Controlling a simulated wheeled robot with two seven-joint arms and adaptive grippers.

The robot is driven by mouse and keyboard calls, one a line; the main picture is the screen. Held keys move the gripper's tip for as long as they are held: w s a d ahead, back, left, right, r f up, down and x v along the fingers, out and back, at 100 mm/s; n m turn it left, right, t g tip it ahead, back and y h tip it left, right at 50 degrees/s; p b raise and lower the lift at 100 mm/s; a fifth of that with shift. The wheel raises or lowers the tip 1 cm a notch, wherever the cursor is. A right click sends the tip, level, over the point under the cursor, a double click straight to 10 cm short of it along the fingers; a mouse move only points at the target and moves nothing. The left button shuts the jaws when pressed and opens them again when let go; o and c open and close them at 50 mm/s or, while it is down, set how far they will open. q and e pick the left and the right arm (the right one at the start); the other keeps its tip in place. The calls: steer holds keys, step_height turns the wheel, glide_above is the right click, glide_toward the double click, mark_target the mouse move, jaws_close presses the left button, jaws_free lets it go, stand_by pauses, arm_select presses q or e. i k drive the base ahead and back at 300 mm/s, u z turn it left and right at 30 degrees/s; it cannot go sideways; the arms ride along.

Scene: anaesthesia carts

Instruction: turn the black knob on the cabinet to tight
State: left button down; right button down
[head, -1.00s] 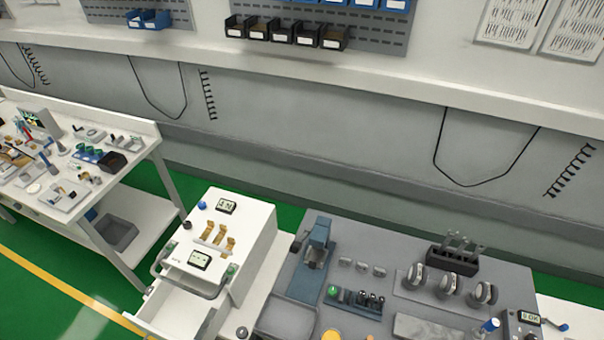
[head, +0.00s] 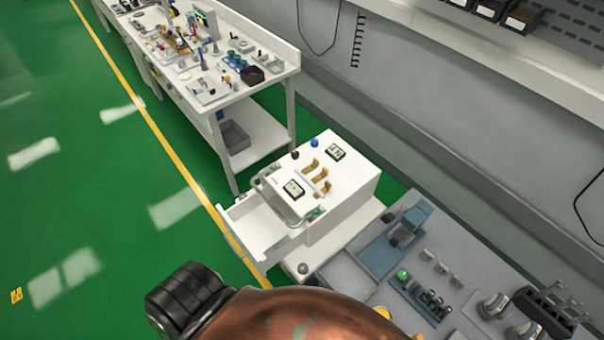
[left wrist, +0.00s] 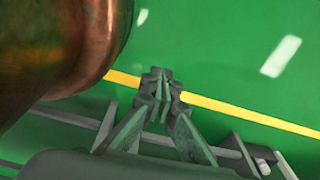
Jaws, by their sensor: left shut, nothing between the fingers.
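The white cabinet (head: 350,195) stands in the middle of the head view, with a drawer (head: 262,228) open at its front left. A small black knob (head: 295,155) is on its top at the back left edge, beside a blue knob (head: 314,142). Which way the black knob is turned is too small to tell. My left gripper (left wrist: 160,88) shows only in the left wrist view. Its fingers are shut and empty, with green floor behind them. The black knob is not recognisable in that view. My right gripper is not in view.
Copper-coloured and black parts of my arm cover the lower middle of the head view. A grey bench (head: 450,255) with fittings stands right of the cabinet. A white table (head: 262,150) with many small parts is behind it. Open green floor (head: 100,210) lies to the left.

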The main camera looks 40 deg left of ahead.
mark_target(294, 154)
steer(key=u, duration=1.2)
steer(key=i, duration=0.15)
steer(key=z, duration=0.1)
